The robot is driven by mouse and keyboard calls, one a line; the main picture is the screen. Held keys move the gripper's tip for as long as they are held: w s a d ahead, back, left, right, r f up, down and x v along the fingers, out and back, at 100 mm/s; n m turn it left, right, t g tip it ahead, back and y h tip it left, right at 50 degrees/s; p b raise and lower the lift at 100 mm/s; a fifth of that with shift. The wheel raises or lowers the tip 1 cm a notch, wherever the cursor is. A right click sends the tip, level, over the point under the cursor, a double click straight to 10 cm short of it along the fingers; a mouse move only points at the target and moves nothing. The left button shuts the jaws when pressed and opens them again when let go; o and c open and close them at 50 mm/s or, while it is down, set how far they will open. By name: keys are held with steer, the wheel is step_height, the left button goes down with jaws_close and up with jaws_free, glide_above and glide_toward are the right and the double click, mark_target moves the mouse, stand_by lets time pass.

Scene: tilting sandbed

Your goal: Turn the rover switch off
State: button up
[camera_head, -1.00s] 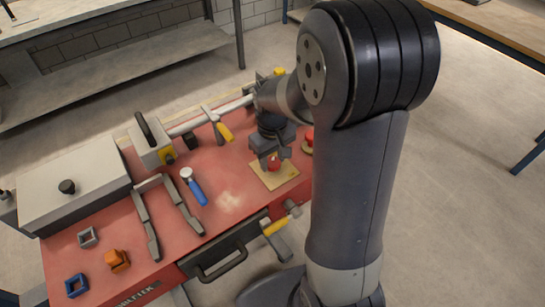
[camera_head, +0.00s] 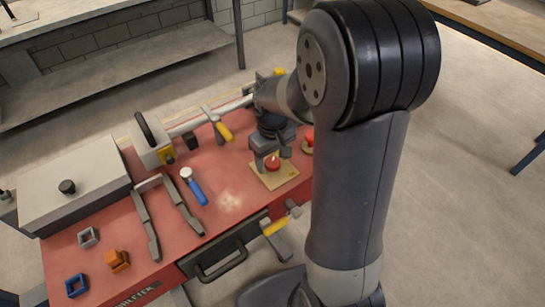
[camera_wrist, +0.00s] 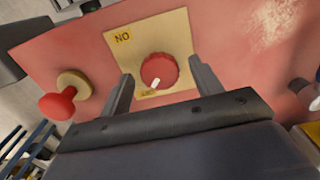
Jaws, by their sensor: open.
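The rover switch is a round red knob (camera_head: 272,162) on a square yellowish plate (camera_head: 284,179) at the right end of the red bench. In the wrist view the knob (camera_wrist: 160,68) has a white pointer aimed at the lower label, which is partly hidden and hard to read. An ON label (camera_wrist: 122,37) shows upside down in the plate's upper left corner. My gripper (camera_head: 271,157) is open just above the plate. In the wrist view its fingers stand apart, one on each side of the knob, with visible gaps, and hold nothing.
A red mushroom button (camera_wrist: 57,103) on a round base stands beside the plate. A yellow-handled lever (camera_head: 225,131), a blue-handled tool (camera_head: 196,190) and a grey fork-shaped bracket (camera_head: 148,225) lie left of the switch. A yellow-handled valve (camera_head: 274,227) juts from the bench front.

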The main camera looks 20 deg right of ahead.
mark_target(272, 161)
step_height(272, 161, up, 11)
steer(key=shift+f, duration=0.15)
stand_by(0.4)
step_height(272, 161, down, 11)
steer(key=shift+r, duration=0.1)
stand_by(0.5)
